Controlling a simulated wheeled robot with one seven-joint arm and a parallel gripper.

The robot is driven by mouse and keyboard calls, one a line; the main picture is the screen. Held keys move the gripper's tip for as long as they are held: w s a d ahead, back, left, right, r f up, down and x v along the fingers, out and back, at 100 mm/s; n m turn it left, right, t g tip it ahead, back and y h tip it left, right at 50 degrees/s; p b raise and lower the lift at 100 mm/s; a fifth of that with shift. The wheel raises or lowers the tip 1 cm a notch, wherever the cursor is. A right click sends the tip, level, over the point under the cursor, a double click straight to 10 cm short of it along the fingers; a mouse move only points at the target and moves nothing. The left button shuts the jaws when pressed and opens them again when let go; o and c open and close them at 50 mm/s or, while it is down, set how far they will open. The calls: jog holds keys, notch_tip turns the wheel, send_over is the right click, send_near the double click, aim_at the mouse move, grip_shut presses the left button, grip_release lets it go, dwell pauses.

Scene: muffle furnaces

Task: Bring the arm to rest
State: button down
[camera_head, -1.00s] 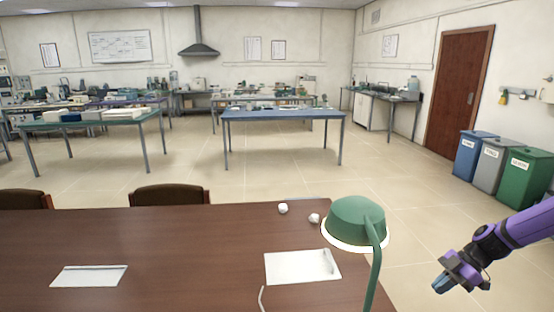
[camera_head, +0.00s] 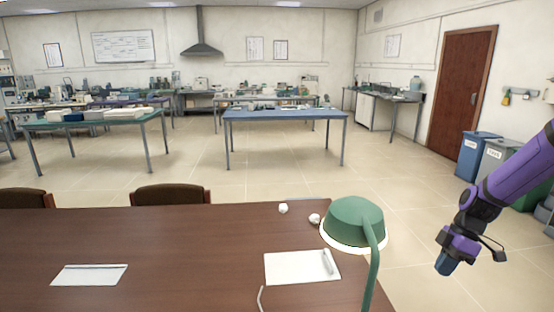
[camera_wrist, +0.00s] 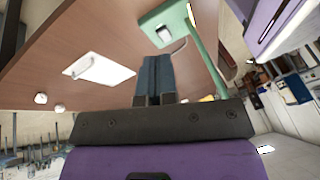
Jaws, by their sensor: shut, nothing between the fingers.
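My gripper (camera_head: 447,266) is at the lower right of the head view, in the air to the right of the brown desk, with its blue fingers pointing down. In the wrist view my gripper (camera_wrist: 156,58) shows its two blue fingers together, shut with nothing between them. My purple arm reaches in from the right edge of the head view. The gripper stands apart from the desk and the green lamp.
The brown desk (camera_head: 190,250) bears a green lamp (camera_head: 354,221), white papers (camera_head: 90,275) and two crumpled white balls (camera_head: 283,208). Chairs (camera_head: 170,195) stand behind it. Bins (camera_head: 473,155) are at the right, behind my arm. Open floor (camera_head: 405,225) lies between the desk and bins.

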jog(key=s+a+r+m+t+h, duration=0.1)
jog(key=s+a+r+m+h, duration=0.3)
jog(key=r, duration=0.6)
jog(key=s+a+r+m+t+h, duration=0.1)
jog(key=s+a+r+m, duration=0.25)
jog(key=a+r, duration=0.45)
jog(key=s+a+r+m+t, duration=0.2)
jog(key=s+r+m+t, duration=0.3)
jog(key=s+r, duration=0.5)
jog(key=shift+s+a+r+m, duration=0.4)
jog(key=shift+s+m, duration=0.95)
jog(key=shift+s, duration=0.2)
